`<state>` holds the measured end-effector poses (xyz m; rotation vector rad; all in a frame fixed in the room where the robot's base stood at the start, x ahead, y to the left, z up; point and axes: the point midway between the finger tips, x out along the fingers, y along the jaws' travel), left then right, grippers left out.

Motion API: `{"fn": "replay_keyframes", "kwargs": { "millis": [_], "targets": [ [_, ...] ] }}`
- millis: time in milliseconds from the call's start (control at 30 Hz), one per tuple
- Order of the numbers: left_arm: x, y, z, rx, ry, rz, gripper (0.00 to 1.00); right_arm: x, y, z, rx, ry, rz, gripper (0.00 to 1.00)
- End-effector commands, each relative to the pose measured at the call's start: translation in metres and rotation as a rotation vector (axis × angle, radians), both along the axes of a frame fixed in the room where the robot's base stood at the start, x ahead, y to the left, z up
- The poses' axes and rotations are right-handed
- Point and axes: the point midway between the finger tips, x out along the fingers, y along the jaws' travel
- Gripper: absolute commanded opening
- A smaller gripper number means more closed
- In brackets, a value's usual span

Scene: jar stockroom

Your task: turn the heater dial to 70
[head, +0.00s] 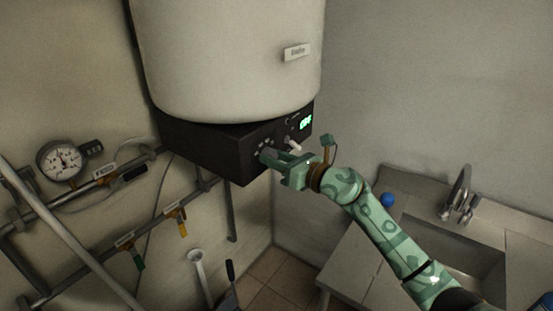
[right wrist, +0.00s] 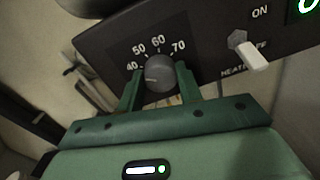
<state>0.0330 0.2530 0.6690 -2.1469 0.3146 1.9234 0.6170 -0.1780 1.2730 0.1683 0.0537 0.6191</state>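The heater dial (right wrist: 159,74) is a round dark grey knob on the black control panel (head: 210,149), under the white heater tank (head: 230,60). Its scale shows 40, 50, 60 and 70. I cannot read clearly where its pointer stands. My right gripper (right wrist: 160,84) has one green finger on each side of the dial, very close to it. I cannot tell whether the fingers press on it. In the head view my right gripper (head: 267,157) is at the panel's front and hides the dial. My left gripper is not in view.
A white switch lever (right wrist: 252,56) marked ON is right of the dial, near a green lit display (head: 306,123). A pressure gauge (head: 62,160) and pipes are on the left wall. A sink (head: 455,245) with a tap (head: 459,195) stands at the right.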

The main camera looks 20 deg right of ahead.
Motion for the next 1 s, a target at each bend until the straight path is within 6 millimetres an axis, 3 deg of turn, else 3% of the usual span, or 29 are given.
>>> {"fn": "replay_keyframes", "kwargs": {
  "millis": [367, 1000],
  "targets": [
    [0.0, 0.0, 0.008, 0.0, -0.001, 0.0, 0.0, 0.0, 0.0, 0.001, 0.036, 0.03, -0.001, 0.12],
    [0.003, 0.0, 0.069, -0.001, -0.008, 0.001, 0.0, 0.0, -0.001, 0.004, 0.444, 0.349, -0.002, 0.13]
  ]
}}
